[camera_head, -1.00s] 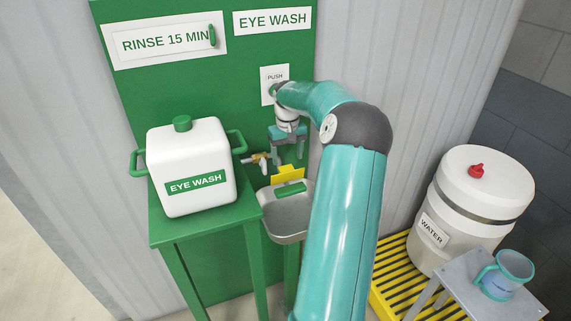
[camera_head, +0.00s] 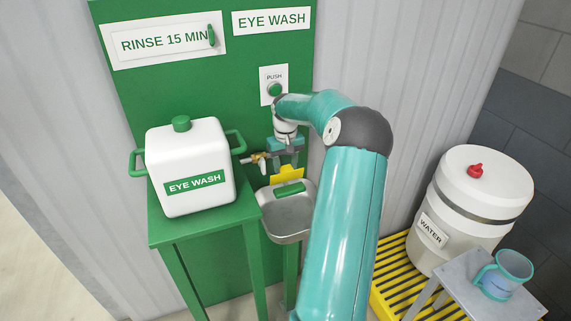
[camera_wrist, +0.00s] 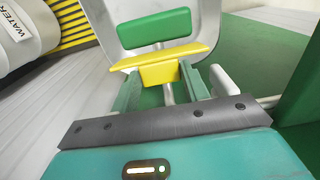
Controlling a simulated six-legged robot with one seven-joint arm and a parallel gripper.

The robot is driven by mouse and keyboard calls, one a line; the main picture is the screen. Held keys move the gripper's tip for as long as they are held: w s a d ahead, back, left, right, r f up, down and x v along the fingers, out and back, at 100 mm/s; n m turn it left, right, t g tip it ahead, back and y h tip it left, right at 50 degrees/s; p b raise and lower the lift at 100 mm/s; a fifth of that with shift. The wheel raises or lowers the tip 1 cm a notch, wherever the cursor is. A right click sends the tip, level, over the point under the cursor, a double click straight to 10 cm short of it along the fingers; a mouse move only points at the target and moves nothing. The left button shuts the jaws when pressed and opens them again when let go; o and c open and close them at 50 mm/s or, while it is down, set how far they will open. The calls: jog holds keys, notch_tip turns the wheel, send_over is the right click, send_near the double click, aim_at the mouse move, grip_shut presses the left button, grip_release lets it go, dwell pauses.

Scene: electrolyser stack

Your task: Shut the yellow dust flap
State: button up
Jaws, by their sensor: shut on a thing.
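The yellow dust flap (camera_head: 287,174) stands up at the back rim of the grey eye-wash basin (camera_head: 284,228), behind a green bar (camera_head: 290,189). In the wrist view, the yellow flap (camera_wrist: 160,62) lies across the basin's near edge, with a narrower tab reaching between my fingers. My gripper (camera_head: 286,162) points down at the flap from above. In the wrist view my gripper (camera_wrist: 160,76) is shut on the flap's tab, one finger on each side. The exact finger contact is partly hidden.
A brass tap (camera_head: 257,159) sits just left of my gripper. A white eye-wash tank (camera_head: 188,160) stands on a green table to the left. The PUSH button (camera_head: 274,90) is above. A water barrel (camera_head: 478,195) and a small table with a jug (camera_head: 503,275) stand right.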

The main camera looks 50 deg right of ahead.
jog(key=shift+s, duration=0.15)
jog(key=s+t+h, duration=0.1)
jog(key=s+a+t, duration=0.1)
jog(key=t, duration=0.1)
jog(key=shift+a+h, duration=0.1)
jog(key=shift+h, duration=0.3)
jog(key=s+t+h, duration=0.1)
jog(key=a+f+t, duration=0.1)
jog(key=t, duration=0.1)
jog(key=s+t+h, duration=0.1)
jog(key=shift+s+a+f+h, duration=0.2)
jog(key=shift+s+f+h, duration=0.05)
jog(key=shift+s+h, duration=0.1)
jog(key=shift+s+a+f+t+h, duration=0.3)
jog(key=shift+f+t+h, duration=0.3)
jog(key=shift+t, duration=0.55)
jog(key=shift+s+a+f+t+h, duration=0.2)
jog(key=shift+s+f+t+h, duration=0.3)
jog(key=shift+t, duration=0.6)
jog(key=shift+s+a+f+t+h, duration=0.25)
jog(key=shift+f+t+h, duration=0.45)
jog(key=shift+t, duration=0.45)
jog(key=o, duration=1)
jog(key=shift+w, duration=0.1)
jog(key=shift+a+r, duration=0.1)
